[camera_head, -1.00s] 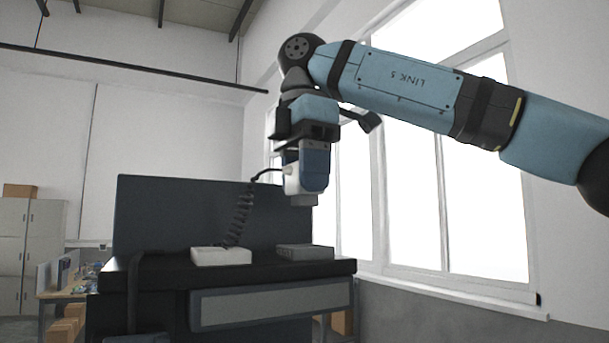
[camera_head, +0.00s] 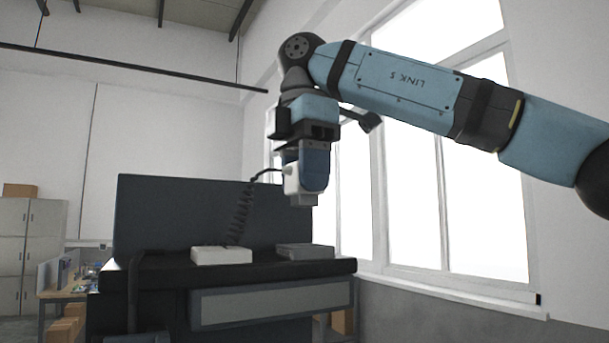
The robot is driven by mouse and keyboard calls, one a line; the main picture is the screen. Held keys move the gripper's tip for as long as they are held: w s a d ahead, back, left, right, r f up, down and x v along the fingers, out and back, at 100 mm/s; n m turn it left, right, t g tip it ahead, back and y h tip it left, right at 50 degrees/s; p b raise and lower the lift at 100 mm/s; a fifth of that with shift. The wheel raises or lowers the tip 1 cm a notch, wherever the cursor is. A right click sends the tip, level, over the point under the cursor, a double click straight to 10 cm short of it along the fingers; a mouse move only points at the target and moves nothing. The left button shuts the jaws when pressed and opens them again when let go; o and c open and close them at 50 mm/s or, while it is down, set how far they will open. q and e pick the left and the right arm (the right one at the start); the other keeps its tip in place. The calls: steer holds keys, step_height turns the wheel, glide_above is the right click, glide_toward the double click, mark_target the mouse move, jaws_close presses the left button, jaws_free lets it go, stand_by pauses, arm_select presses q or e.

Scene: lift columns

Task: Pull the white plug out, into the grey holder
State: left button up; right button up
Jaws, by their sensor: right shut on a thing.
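My right gripper (camera_head: 306,175) comes down from above, shut on the white plug (camera_head: 291,181), which shows partly beside and below the blue finger. A black coiled cord (camera_head: 238,215) runs from the plug down to the white box (camera_head: 221,255) on the black bench top. The plug hangs in the air, clear of the white box. The grey holder (camera_head: 305,251) lies on the bench to the right of the white box, below the gripper with a gap between. Its top opening is too flat to the view to make out. My left gripper is not in view.
The dark bench (camera_head: 135,277) has an upright dark back panel (camera_head: 180,215) behind it. A window (camera_head: 460,180) is at the right. Grey cabinets (camera_head: 28,250) and a table with cardboard boxes stand far left.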

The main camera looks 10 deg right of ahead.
mark_target(305, 206)
steer(key=shift+f, duration=0.35)
steer(key=shift+f+b, duration=0.4)
steer(key=shift+b, duration=0.15)
steer(key=shift+f+b, duration=0.3)
steer(key=shift+f, duration=0.05)
steer(key=shift+f, duration=0.25)
steer(key=shift+f+b, duration=0.2)
steer(key=shift+b, duration=0.1)
steer(key=shift+f+b, duration=0.3)
steer(key=shift+f, duration=0.1)
steer(key=shift+f, duration=0.3)
stand_by(0.3)
